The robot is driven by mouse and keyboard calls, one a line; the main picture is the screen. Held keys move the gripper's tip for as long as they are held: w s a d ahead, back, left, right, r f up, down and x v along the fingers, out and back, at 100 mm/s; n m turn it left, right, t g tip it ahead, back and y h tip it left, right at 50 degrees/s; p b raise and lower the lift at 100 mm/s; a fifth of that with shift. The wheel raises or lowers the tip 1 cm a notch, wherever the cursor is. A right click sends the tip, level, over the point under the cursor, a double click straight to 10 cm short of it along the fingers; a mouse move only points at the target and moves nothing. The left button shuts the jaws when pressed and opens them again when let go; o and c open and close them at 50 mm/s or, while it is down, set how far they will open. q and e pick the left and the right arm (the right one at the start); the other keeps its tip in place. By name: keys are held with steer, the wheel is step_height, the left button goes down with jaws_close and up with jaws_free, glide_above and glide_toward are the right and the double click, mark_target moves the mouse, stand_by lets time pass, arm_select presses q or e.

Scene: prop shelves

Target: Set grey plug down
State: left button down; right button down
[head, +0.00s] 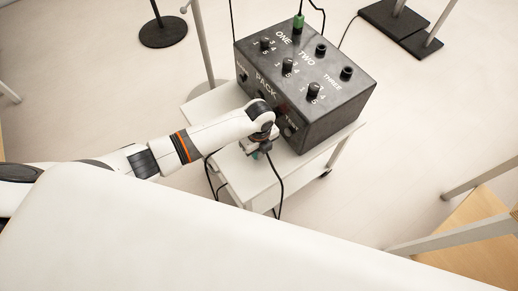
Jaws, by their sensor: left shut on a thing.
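My left gripper (258,146) is at the front of the black box (322,117), low over the white cart top (245,176). It is shut on the grey plug, which is mostly hidden by the fingers. A black cable runs from near the fingertips down over the cart's front edge. I cannot tell whether the plug touches the cart top. My right gripper is not in view.
The box has knobs and sockets marked ONE, TWO and THREE; a green plug (298,20) stands in the socket at ONE. Dark stand bases (163,31) are on the floor behind. A white surface (200,225) fills the foreground. A wooden shelf (480,240) is at the right.

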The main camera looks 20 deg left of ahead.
arm_select(q)
steer(key=shift+f, duration=0.2)
steer(key=c, duration=1.1)
jaws_free()
steer(key=shift+c, duration=0.2)
steer(key=shift+r, duration=0.1)
step_height(320, 180, up, 12)
steer(key=p, duration=0.2)
steer(key=shift+r, duration=0.15)
